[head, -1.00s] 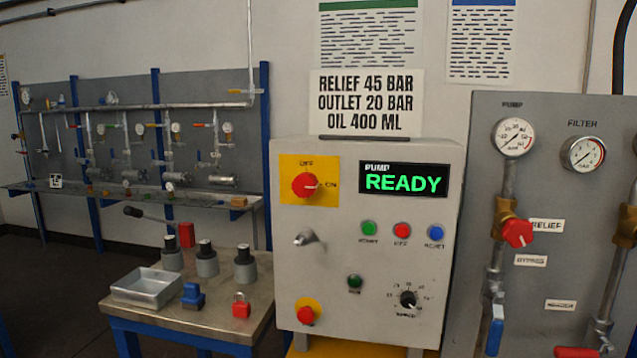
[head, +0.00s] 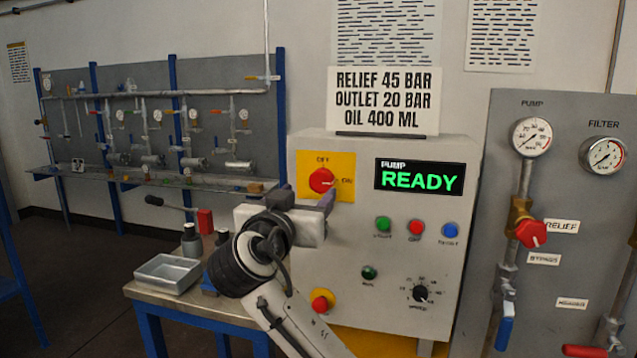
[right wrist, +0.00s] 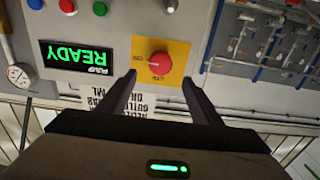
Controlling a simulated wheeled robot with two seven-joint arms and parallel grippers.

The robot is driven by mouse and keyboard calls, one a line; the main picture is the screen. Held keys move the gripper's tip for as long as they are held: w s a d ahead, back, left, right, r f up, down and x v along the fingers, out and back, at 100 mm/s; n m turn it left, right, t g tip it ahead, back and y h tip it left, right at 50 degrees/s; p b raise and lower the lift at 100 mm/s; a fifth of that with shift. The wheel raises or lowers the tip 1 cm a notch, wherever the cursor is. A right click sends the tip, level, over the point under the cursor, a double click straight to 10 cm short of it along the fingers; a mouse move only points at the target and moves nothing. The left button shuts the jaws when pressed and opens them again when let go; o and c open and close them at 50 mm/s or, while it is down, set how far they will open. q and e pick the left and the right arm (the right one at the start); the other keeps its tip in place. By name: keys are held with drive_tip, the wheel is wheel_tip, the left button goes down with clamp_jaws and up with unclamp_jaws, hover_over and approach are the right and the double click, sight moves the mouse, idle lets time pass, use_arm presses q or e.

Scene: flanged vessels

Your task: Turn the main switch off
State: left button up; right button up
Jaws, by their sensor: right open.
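The main switch is a red rotary knob (head: 321,180) on a yellow plate (head: 343,166) at the upper left of the grey control box (head: 330,240). In the head view its pointer is toward the ON mark at the right, with OFF above. My right gripper (head: 305,196) is just in front of and below the knob in the head view. In the right wrist view the open fingers (right wrist: 158,84) stand to either side of the red knob (right wrist: 160,63), which appears a little beyond the tips. I see no contact. My left gripper is not in view.
The display (head: 419,178) reads READY. Green, red and blue buttons (head: 415,228), a black dial (head: 420,293) and a red stop button (head: 322,301) are on the same panel. A low bench with a metal tray (head: 168,273) stands at the left. A gauge panel (head: 560,200) is at the right.

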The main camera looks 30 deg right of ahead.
sight(320, 182)
drive_tip(key=p+x, duration=0.1)
drive_tip(key=x, duration=0.7)
drive_tip(key=shift+w+d+p, duration=0.15)
drive_tip(key=shift+p, duration=0.25)
drive_tip(key=shift+w+d, duration=0.2)
drive_tip(key=shift+d, duration=0.05)
drive_tip(key=shift+f, duration=0.1)
drive_tip(key=c, duration=1.1)
drive_tip(key=shift+o, duration=0.2)
